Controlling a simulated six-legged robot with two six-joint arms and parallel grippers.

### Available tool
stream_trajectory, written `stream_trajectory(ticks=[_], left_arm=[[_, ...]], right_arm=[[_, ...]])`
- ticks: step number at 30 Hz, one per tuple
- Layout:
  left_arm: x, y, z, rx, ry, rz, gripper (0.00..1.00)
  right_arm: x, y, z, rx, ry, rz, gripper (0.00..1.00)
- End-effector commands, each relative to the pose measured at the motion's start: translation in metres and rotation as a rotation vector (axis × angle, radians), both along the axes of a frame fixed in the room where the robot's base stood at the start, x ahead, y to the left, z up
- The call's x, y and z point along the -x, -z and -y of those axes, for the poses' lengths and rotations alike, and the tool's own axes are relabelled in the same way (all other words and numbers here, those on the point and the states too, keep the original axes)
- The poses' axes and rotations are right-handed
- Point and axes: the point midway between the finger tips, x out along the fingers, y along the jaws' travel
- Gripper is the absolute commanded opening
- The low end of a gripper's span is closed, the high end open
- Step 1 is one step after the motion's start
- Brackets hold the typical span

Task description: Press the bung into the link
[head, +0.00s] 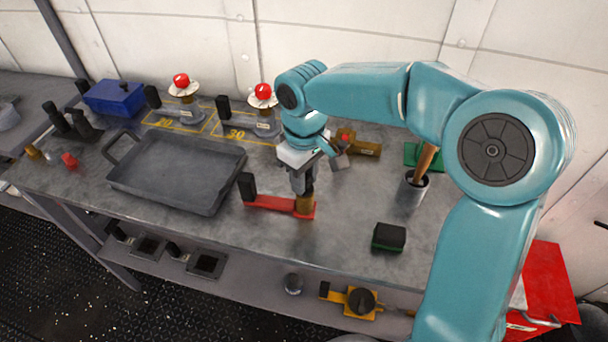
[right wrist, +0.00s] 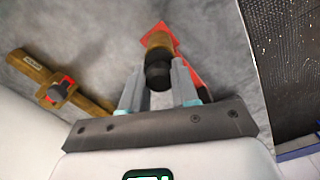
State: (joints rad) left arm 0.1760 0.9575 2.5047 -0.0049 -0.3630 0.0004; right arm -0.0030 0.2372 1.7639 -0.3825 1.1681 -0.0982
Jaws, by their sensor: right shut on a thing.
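The bung, a brass-coloured cylinder (head: 304,205) with a dark top, stands upright at the right end of the link. The link looks to be the flat red bar (head: 270,203) on the bench, with a black upright block at its left end. My right gripper (head: 302,188) points down and is shut on the bung's dark top. In the right wrist view, the dark end (right wrist: 158,75) sits between the two fingers, with the red link (right wrist: 168,34) behind it. How deep the bung sits in the link is hidden. My left gripper is not in view.
A grey tray (head: 180,200) lies left of the link. A brass-coloured tool (head: 362,148) lies behind the gripper. A black-and-green block (head: 389,237) and a cup with a wooden handle (head: 416,185) are to the right. Red-topped stands (head: 262,110) are at the back.

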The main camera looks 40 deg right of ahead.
Motion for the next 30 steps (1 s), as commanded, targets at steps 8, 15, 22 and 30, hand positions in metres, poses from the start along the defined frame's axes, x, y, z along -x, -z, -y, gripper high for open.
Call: stream_trajectory(ticks=[8, 15, 22, 30], left_arm=[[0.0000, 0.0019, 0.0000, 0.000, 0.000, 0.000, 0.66], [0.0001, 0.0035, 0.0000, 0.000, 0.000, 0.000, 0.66], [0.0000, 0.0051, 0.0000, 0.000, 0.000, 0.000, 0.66], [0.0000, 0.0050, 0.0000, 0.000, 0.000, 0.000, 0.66]], right_arm=[[0.0000, 0.0027, 0.0000, 0.000, 0.000, 0.000, 0.07], [0.0000, 0.0052, 0.0000, 0.000, 0.000, 0.000, 0.07], [0.0000, 0.0076, 0.0000, 0.000, 0.000, 0.000, 0.07], [0.0001, 0.0077, -0.0001, 0.000, 0.000, -0.001, 0.07]])
